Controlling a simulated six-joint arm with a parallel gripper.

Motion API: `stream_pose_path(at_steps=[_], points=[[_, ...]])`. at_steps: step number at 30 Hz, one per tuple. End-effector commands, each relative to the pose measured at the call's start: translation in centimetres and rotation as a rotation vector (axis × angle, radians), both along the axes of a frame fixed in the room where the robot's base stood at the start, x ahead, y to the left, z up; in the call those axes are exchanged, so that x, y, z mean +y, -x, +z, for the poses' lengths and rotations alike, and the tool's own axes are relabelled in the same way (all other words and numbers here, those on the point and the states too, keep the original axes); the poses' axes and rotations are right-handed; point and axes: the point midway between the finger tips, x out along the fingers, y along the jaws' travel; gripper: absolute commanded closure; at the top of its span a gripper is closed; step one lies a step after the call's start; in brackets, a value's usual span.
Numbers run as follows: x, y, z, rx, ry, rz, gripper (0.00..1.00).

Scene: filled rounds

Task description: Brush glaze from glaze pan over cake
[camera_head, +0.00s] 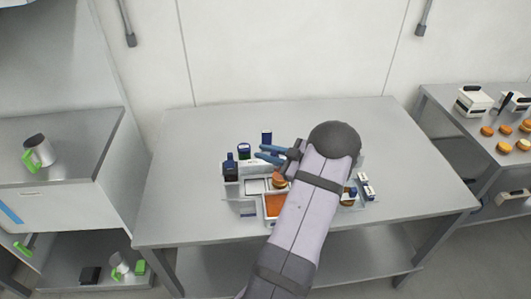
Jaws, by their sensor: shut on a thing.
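My gripper (270,153) is above the middle of the table, its blue fingers pointing left. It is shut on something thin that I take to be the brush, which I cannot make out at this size. The glaze pan (274,207) is a shallow square pan with an orange surface, in front of the gripper and partly covered by my arm. A round brown cake (279,182) sits just behind the pan, below the gripper. I cannot tell whether the brush touches anything.
Dark blue containers (229,160) stand behind a pale tray (254,186). More small items (366,190) lie right of my arm. The table (180,200) is clear at both sides. A left counter holds a green-handled jug (37,150); a right table holds several round cakes (505,130).

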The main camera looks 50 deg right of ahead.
Motion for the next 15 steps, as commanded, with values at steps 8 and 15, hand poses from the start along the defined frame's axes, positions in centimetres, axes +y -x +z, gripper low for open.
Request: stream_pose_path(at_steps=[8, 15], points=[[0.0, 0.0, 1.7, -0.001, 0.001, 0.001, 1.00], [0.0, 0.0, 3.1, 0.000, 0.001, 0.000, 1.00]])
